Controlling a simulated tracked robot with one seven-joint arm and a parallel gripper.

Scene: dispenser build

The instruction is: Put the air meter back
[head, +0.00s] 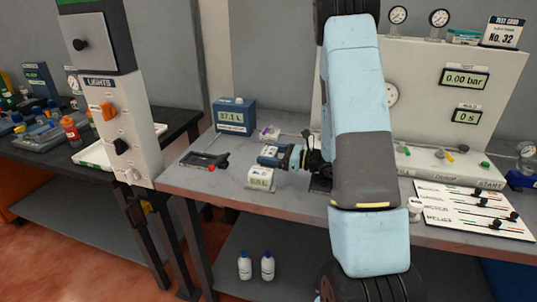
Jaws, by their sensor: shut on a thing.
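A small blue device with a pale label (270,154), which looks like the air meter, is at the end of my arm, above the bench. My gripper (287,156) reaches in from the right and is shut on it. Its fingertips are small and partly hidden in this view. The device is just above and behind a small white box with a display (260,179); I cannot tell whether they touch. A dark cradle-like holder with a red knob (206,160) lies on the bench to the left.
A blue box with a display (235,117) stands behind. A switch column (120,125) stands at the left. Bare bench (215,185) lies left of the white box.

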